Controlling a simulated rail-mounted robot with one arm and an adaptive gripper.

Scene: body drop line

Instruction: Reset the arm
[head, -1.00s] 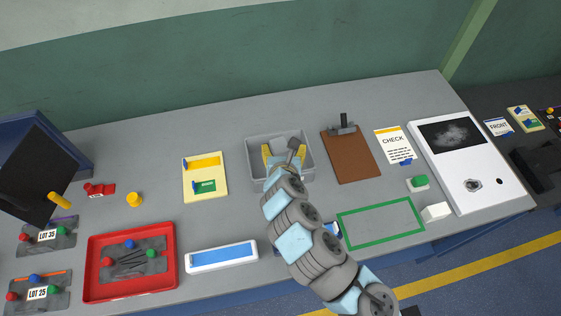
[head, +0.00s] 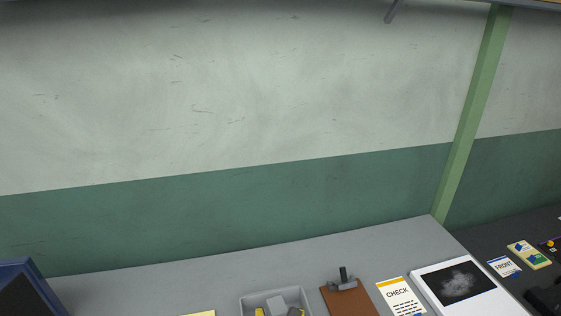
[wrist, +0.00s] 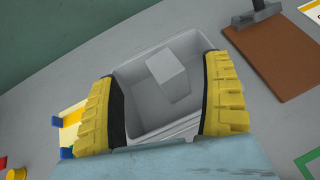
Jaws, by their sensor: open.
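In the wrist view, my gripper (wrist: 160,68) is open, with its two yellow ridged fingers spread wide. It is over a grey bin (wrist: 128,72) on the bench. A light grey block (wrist: 168,78) lies tilted in the bin, between the fingers in the picture, with a clear gap to each. In the head view, the bin (head: 255,297) shows at the bottom edge with the block (head: 276,304) in it. Only the yellow tips of my gripper (head: 278,312) show there. The rest of my arm is out of that view.
A brown clipboard (head: 349,300) lies right of the bin, then a CHECK card (head: 399,294) and a white panel with a dark picture (head: 458,283). A blue-framed screen (head: 35,285) stands at left. The wall (head: 230,220) rises behind the bench. Bare bench (head: 160,280) lies left of the bin.

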